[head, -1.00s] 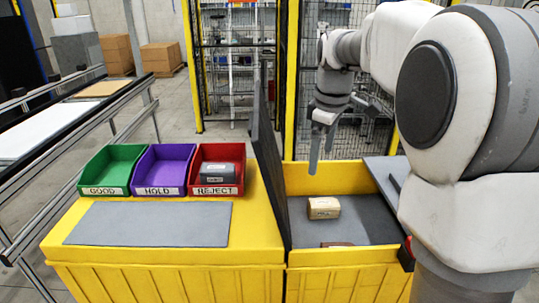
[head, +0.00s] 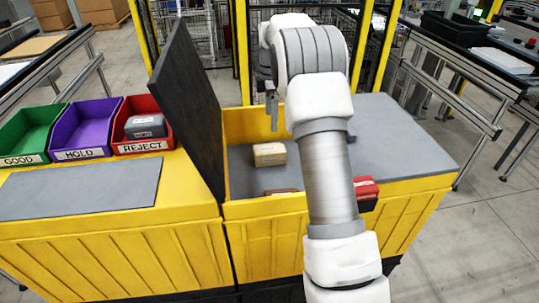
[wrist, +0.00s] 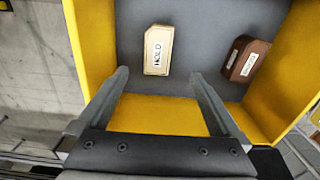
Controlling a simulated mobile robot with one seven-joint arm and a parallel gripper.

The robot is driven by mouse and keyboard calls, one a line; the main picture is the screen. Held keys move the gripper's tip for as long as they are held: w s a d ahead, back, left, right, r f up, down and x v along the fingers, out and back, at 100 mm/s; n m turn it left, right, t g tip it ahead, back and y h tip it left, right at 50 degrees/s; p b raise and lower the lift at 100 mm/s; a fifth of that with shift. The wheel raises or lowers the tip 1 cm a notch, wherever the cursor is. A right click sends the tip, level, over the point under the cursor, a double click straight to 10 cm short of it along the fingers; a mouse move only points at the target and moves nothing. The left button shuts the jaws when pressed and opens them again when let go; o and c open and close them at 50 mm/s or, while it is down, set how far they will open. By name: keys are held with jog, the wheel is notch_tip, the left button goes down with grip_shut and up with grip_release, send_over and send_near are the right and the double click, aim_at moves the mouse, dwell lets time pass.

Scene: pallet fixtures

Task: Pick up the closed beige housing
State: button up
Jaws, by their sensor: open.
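The beige housing (head: 269,153) lies on the grey floor of the open yellow bin. In the head view my gripper (head: 272,108) hangs over the bin, above the housing and mostly hidden behind my arm. A brown housing (wrist: 245,58) with a white label lies to the right in the same bin.
The bin's yellow wall (wrist: 92,40) rises close to the beige housing. A dark upright panel (head: 188,105) stands left of the bin. Beyond it are green (head: 30,130), purple (head: 85,128) and red (head: 140,110) trays; the red one holds a dark grey housing (head: 145,126).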

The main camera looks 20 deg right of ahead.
aim_at(269, 148)
notch_tip(269, 148, down, 8)
jog(key=shift+f, duration=0.2)
jog(key=shift+w+a+f+p, duration=0.1)
jog(key=shift+w+f+p, duration=0.1)
jog(key=shift+f, duration=1.1)
jog(key=shift+w+a+f+p, duration=0.1)
jog(key=shift+f+p, duration=0.1)
jog(key=shift+f, duration=1.1)
grip_shut()
